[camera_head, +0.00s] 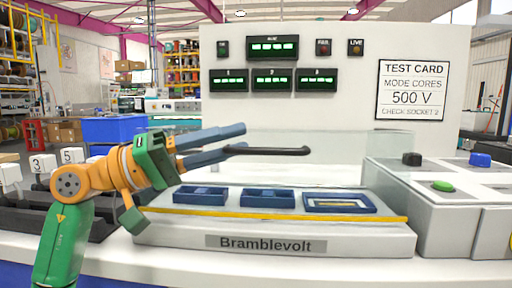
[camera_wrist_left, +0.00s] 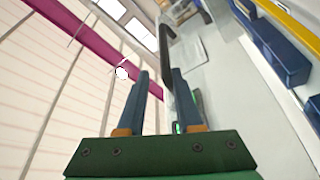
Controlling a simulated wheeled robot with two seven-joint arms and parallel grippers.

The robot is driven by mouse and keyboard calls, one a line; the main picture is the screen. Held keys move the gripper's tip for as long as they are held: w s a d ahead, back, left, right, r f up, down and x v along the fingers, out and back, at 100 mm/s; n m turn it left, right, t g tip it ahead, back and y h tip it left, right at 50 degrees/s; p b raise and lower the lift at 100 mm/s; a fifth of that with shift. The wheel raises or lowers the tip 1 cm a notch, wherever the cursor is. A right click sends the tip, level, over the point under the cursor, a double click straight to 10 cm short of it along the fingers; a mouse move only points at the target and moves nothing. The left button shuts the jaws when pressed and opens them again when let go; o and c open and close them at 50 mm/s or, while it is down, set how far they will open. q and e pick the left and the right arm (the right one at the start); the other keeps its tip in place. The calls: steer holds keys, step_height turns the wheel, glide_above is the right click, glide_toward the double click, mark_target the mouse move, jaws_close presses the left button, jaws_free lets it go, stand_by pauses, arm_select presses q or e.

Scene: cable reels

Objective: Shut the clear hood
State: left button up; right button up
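The clear hood (camera_head: 345,147) stands raised over the back of the grey test unit marked Bramblevolt (camera_head: 340,242). Its see-through panel is faint, so its exact tilt is hard to tell. Its black bar handle (camera_head: 280,151) runs level above the blue sockets; it also shows in the left wrist view (camera_wrist_left: 167,48). My left gripper (camera_head: 236,140) has two blue fingers spread apart, pointing right, with the tips at the handle's left end. In the left wrist view the open fingers (camera_wrist_left: 160,72) have the handle near the right finger; contact cannot be told. My right gripper is out of view.
Blue sockets (camera_head: 200,195) sit on the unit behind a yellow strip (camera_head: 280,215). A grey box with black, green and blue buttons (camera_head: 443,186) stands to the right. Numbered white blocks (camera_head: 72,156) stand at the left. A white display panel (camera_head: 345,55) rises behind.

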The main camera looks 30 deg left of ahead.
arm_select(q)
steer(key=shift+s+a, duration=0.1)
steer(key=b+v, duration=0.3)
steer(key=v, duration=0.5)
steer(key=shift+a+f+b, duration=0.25)
steer(key=shift+b, duration=0.15)
stand_by(0.4)
